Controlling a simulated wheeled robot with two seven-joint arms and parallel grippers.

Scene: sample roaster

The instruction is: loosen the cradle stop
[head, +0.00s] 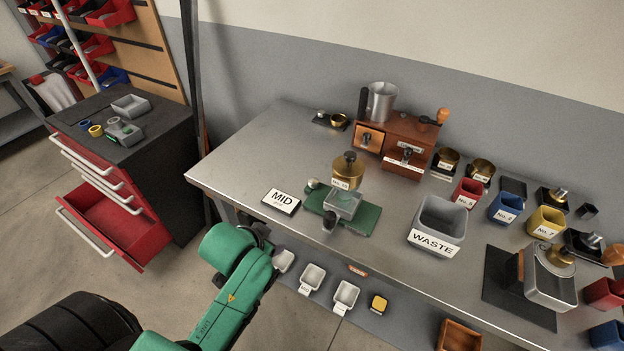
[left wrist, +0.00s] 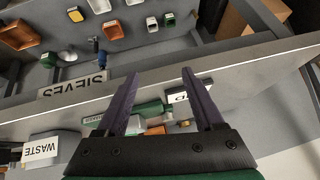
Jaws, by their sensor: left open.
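The green cradle base (head: 360,219) lies on the grey bench, with a pale grey block (head: 342,203) on it and a brass cup (head: 348,170) above the block. A dark knob (head: 329,223) sticks out at the block's front; it looks like the cradle stop, but I cannot tell whether it is tight. My left gripper (head: 264,238) is at the bench's front edge, left of the cradle, partly hidden by its arm. In the left wrist view my left gripper (left wrist: 160,74) is open and empty; part of the green base (left wrist: 150,108) shows beyond the fingers. My right gripper is out of view.
Small trays (head: 346,295) sit below the front edge. The bench's left part is clear. A red drawer (head: 115,225) stands open.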

